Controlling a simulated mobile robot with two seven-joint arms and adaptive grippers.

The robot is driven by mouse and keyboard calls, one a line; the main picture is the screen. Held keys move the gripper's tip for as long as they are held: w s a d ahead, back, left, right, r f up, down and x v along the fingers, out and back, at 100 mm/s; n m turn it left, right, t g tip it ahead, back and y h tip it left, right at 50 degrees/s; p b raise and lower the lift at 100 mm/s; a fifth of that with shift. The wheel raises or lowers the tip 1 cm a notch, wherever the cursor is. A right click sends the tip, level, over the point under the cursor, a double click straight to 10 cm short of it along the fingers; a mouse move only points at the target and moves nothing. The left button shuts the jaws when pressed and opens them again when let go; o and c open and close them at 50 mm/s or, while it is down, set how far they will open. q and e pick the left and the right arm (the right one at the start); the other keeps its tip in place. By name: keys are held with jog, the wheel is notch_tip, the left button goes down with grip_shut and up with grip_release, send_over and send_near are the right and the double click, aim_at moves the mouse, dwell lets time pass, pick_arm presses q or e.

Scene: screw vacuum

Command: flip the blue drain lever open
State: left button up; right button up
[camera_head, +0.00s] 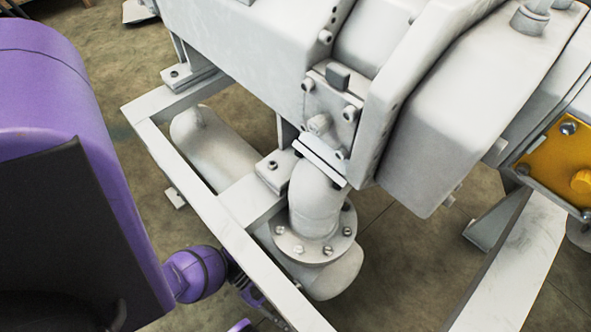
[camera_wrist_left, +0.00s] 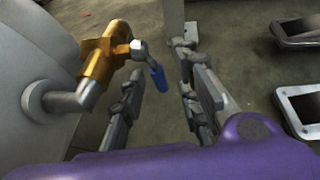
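The blue drain lever (camera_wrist_left: 158,78) shows in the left wrist view, hanging down from a silver nut on a brass valve (camera_wrist_left: 104,54). The valve sits on a grey pipe stub (camera_wrist_left: 65,101). My left gripper (camera_wrist_left: 160,64) is open, with grey fingers on either side of the picture gap where the lever appears. I cannot tell whether the lever is at fingertip depth, and no contact shows. In the head view, the lever and valve are not visible. There, my left gripper is largely hidden behind the frame rail. My right gripper is in neither view.
A grey vacuum pump (camera_head: 250,45) stands on a grey steel frame (camera_head: 185,173). A flanged pipe elbow (camera_head: 318,195) hangs below it. A yellow plate (camera_head: 562,160) is at the right. Grey metal feet (camera_wrist_left: 303,107) stand at the right of the wrist view. The concrete floor is open between them.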

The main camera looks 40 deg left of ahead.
pick_arm(q)
jog(key=shift+x, duration=0.85)
grip_shut()
